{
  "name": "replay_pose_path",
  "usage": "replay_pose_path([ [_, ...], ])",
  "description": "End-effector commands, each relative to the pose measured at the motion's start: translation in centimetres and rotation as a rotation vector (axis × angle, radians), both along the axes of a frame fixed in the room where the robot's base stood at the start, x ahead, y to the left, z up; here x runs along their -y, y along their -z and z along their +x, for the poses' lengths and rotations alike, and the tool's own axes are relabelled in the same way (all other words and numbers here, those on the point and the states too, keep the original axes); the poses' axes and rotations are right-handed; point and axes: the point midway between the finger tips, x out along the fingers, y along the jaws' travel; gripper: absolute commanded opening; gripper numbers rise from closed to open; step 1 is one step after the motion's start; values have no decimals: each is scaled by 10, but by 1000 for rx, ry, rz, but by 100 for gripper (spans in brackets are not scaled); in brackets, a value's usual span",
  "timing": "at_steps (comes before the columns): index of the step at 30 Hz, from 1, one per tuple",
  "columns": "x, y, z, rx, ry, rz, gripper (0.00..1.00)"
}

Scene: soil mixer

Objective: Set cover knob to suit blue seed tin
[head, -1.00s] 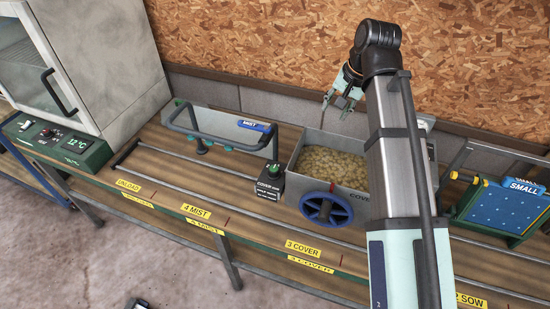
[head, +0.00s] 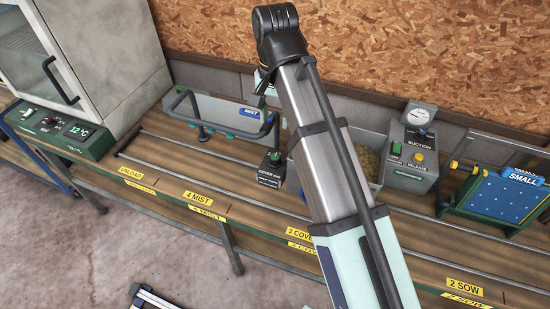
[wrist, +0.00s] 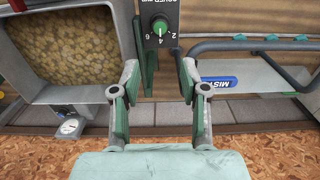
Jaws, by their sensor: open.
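The cover knob is a round green knob (wrist: 160,27) on a black plate with the numbers 2, 4 and 6 around it. In the head view it sits on the small black COVER box (head: 270,172), left of the hopper. A pale line shows on the knob, roughly along the direction of the 4; its exact setting is hard to read. My gripper (wrist: 159,70) is open and empty, its two fingers spread below the knob in the wrist view, apart from it. In the head view the gripper is mostly hidden behind my arm. No blue seed tin is in view.
The hopper of pale granules (wrist: 65,45) and the MIST unit (wrist: 262,72) flank the knob. In the head view, a SUCTION box (head: 413,153) and a blue SMALL plate (head: 507,197) stand at right, a cabinet (head: 75,60) at left. Rails run along the bench front.

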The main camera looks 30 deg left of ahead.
Motion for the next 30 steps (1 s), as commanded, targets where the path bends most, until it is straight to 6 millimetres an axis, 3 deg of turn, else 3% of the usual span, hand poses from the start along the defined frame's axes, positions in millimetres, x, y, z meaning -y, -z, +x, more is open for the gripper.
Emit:
replay_pose_path([
  [1,0,14,0,0,0,0,44],
  [8,1,40,-1,-2,0,-1,44],
  [21,2,111,-1,-2,-1,-1,44],
  [30,1,139,0,0,-1,0,44],
])
